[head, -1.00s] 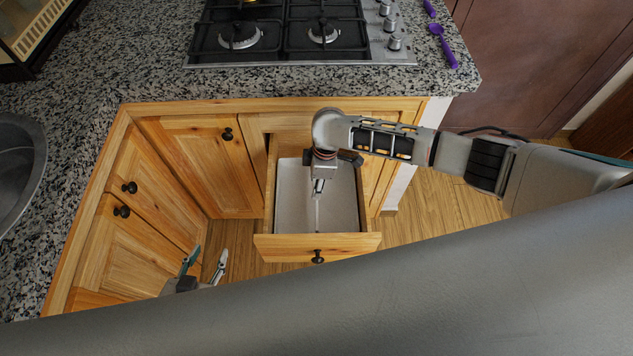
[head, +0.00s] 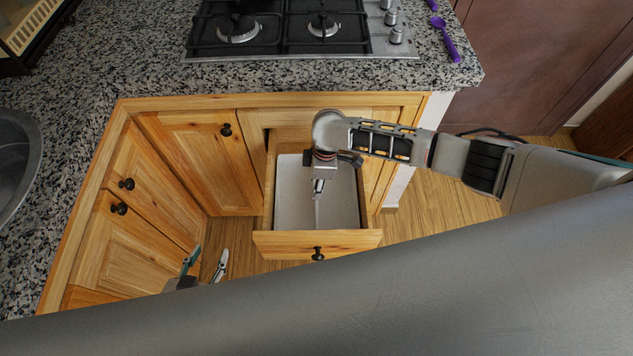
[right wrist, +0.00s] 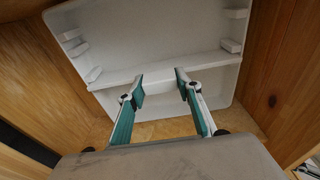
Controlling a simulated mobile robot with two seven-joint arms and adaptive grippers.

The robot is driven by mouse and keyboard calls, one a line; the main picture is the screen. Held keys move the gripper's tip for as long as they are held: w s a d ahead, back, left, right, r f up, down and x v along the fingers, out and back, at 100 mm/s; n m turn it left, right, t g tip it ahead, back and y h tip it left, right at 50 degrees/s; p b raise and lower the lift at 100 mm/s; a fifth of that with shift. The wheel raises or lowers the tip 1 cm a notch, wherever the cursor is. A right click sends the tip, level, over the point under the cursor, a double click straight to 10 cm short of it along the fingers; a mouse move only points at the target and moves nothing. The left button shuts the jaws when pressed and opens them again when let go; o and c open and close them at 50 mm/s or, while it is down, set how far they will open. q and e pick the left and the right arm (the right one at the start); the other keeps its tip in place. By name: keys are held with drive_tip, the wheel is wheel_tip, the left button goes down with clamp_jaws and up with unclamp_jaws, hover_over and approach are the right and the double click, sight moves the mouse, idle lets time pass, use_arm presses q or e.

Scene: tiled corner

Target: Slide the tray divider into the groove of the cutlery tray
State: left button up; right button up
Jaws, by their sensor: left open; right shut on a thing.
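The tray divider (right wrist: 158,75) is a thin white strip. It shows edge-on below my right gripper in the head view (head: 317,213). My right gripper (right wrist: 160,92) is shut on it at about its middle. The white cutlery tray (head: 288,190) lies in the open drawer; its floor also shows in the right wrist view (right wrist: 150,40). Small paired ribs stand on its two side walls. The divider spans the tray between these walls, near the lower ribs; I cannot tell whether its ends sit in the grooves. My left gripper (head: 204,266) is open and empty, left of the drawer.
The wooden drawer (head: 290,245) is pulled out below the granite counter (head: 285,78) and its walls surround the tray. Closed cabinet doors (head: 190,160) stand at the left. A gas hob (head: 285,35) and a purple spoon (head: 446,40) are on the counter.

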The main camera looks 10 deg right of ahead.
drive_tip(key=shift+f, duration=0.35)
drive_tip(key=o, duration=1.2)
drive_tip(key=shift+o, duration=0.2)
drive_tip(key=shift+r, duration=0.15)
wheel_tip(320, 180, up, 12)
drive_tip(key=d, duration=0.1)
drive_tip(key=shift+s+d, duration=0.15)
drive_tip(key=shift+d, duration=0.1)
